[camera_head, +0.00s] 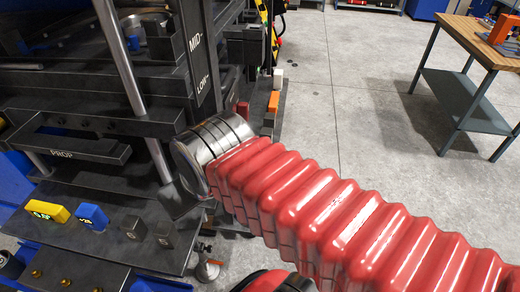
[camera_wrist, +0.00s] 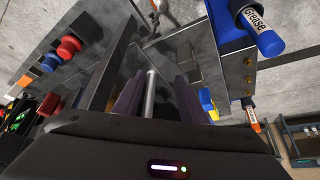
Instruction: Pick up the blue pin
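No thing is clearly a blue pin. A small blue piece (camera_wrist: 214,115) beside a yellow one shows at the right of my gripper in the wrist view. My gripper (camera_wrist: 158,88) has its two purple-grey fingers apart, with a silver rod visible between them. I cannot tell how deep the rod lies. My gripper's fingers are hidden or unclear in the head view.
The dark press frame (camera_head: 95,105) with a chrome column (camera_head: 122,60) fills the left. Dark marked blocks (camera_head: 134,228) stand right of the blue block. A blue grease cylinder (camera_wrist: 262,32) hangs at the upper right. A wooden-topped table (camera_head: 475,40) stands far right across open floor.

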